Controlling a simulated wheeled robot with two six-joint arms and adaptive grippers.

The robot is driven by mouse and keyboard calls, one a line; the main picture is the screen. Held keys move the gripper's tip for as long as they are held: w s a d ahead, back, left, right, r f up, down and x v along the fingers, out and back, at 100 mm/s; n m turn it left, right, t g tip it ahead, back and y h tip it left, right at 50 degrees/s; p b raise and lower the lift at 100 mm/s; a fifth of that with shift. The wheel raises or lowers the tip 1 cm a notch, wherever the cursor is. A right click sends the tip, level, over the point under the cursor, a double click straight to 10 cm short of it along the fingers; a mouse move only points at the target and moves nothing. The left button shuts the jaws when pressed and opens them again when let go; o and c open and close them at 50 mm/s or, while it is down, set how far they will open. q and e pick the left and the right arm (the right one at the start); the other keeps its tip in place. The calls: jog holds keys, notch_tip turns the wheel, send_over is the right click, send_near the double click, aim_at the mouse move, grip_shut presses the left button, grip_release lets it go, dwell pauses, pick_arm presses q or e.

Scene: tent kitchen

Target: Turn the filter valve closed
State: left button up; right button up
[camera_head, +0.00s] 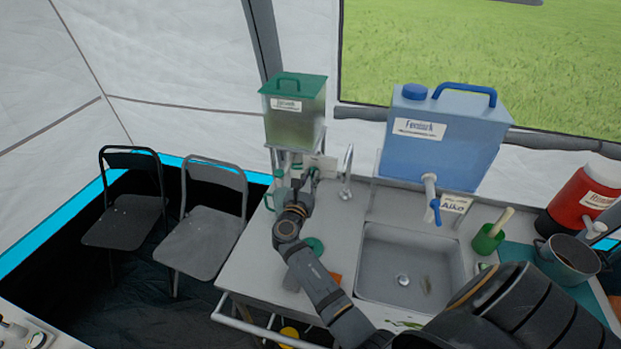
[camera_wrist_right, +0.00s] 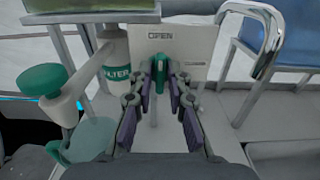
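The filter valve is a green upright lever (camera_wrist_right: 161,76) in front of a white plate marked OPEN (camera_wrist_right: 170,45). A white filter body (camera_wrist_right: 116,72) with a FILTER label stands to its left in the right wrist view. My right gripper (camera_wrist_right: 163,84) is open, with its fingertips on either side of the lever; I cannot tell if they touch it. In the head view my right gripper (camera_head: 297,185) is at the filter under the green-lidded tank (camera_head: 295,110), and my arm hides part of the valve. My left gripper is not in view.
A chrome tap (camera_head: 347,170) stands right of the filter, close to the gripper. The sink (camera_head: 410,265) and blue canister (camera_head: 440,140) are further right.

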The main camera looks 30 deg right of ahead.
grip_shut()
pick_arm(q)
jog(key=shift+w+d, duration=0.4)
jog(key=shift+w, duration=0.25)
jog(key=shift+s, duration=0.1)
